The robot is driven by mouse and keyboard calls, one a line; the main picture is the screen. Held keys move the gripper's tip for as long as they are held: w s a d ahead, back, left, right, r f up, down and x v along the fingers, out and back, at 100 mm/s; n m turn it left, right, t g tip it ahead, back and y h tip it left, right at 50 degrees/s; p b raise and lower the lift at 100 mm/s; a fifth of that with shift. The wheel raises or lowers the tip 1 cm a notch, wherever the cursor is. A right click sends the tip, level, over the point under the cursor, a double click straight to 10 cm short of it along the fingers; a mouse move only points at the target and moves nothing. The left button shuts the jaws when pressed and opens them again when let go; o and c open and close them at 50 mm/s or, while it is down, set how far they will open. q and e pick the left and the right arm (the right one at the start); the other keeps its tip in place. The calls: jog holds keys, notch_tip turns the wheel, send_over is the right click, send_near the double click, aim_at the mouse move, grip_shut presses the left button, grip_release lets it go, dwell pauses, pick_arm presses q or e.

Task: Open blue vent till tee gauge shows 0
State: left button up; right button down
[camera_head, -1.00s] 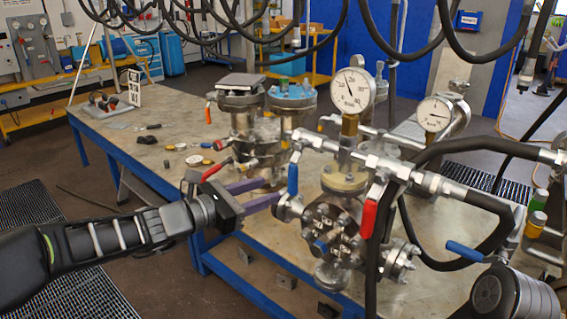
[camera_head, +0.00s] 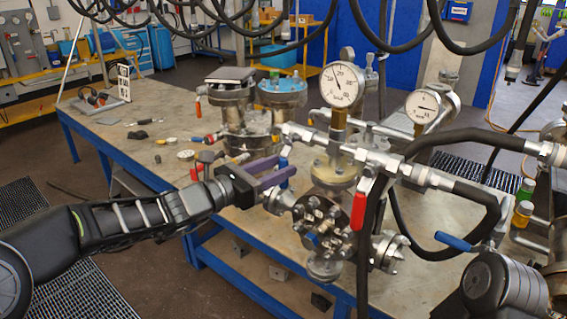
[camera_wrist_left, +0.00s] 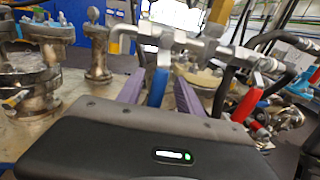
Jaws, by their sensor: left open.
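In the left wrist view the blue handle (camera_wrist_left: 157,88) shows between the two purple fingers (camera_wrist_left: 160,95), with gaps on both sides; contact is not visible. The large round gauge (camera_head: 342,84) sits above a brass fitting on the pipe tee; its needle points up and slightly left. My right gripper is not seen.
A red handle (camera_head: 358,210) hangs right of the blue one, and shows in the wrist view (camera_wrist_left: 247,104). A smaller gauge (camera_head: 421,107) stands farther right. Black hoses (camera_head: 465,145) cross the right side. Another vessel (camera_head: 232,105) stands behind the gripper. The table's left part is fairly clear.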

pick_arm(q)
jog(key=shift+x, duration=1.05)
jog(key=shift+c, duration=0.3)
grip_shut()
dwell(0.3)
